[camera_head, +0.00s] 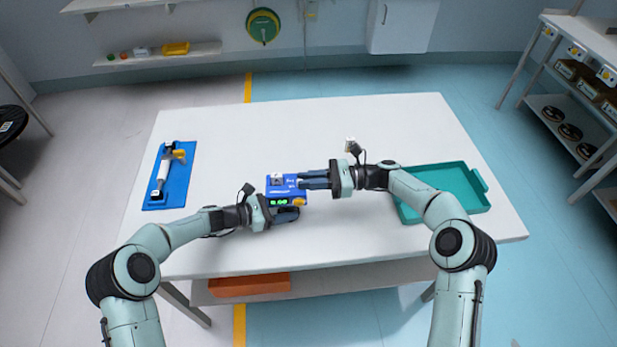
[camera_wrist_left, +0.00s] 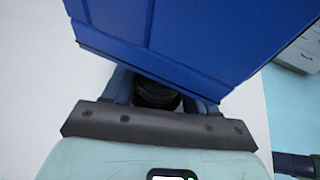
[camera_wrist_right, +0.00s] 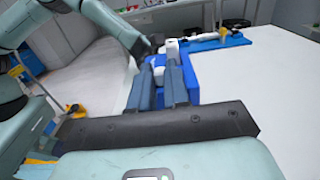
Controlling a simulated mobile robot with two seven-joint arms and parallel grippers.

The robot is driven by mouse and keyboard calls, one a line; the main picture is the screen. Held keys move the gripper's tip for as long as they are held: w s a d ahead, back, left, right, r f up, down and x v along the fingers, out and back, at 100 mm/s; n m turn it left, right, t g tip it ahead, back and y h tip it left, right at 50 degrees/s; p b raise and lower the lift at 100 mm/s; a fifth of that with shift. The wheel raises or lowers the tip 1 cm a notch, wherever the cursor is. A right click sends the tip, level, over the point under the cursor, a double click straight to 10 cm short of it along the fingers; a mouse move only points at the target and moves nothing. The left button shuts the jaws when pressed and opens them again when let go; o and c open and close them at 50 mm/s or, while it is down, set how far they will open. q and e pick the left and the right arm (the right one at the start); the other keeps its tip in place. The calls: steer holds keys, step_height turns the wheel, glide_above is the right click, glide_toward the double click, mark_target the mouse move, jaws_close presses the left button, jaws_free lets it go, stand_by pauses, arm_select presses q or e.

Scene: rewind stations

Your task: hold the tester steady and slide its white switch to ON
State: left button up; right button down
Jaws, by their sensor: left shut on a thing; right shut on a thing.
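The tester (camera_head: 289,183), a blue box with a lit green display and a yellow-orange knob, is near the middle of the table. It fills the top of the left wrist view (camera_wrist_left: 200,40). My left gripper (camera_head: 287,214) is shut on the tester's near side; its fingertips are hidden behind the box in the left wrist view. My right gripper (camera_head: 306,182) reaches over the tester from the right. In the right wrist view its fingers close around the small white switch (camera_wrist_right: 158,79). I cannot tell the switch's position or whether the tester touches the table.
A blue mat (camera_head: 179,190) with a white-handled tool (camera_head: 163,170) lies at the table's left. An empty teal tray (camera_head: 447,178) lies at the right, under my right arm. The white tabletop (camera_head: 230,130) is clear behind the tester. An orange bin (camera_head: 250,285) sits below.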

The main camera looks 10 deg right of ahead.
arm_select(q)
steer(key=shift+w+a, duration=0.1)
arm_select(e)
steer(key=shift+s, duration=0.1)
arm_select(q)
steer(key=shift+c, duration=0.2)
arm_select(e)
steer(key=c, duration=1.1)
jaws_free()
steer(key=d, duration=1.2)
arm_select(q)
steer(key=o, duration=0.9)
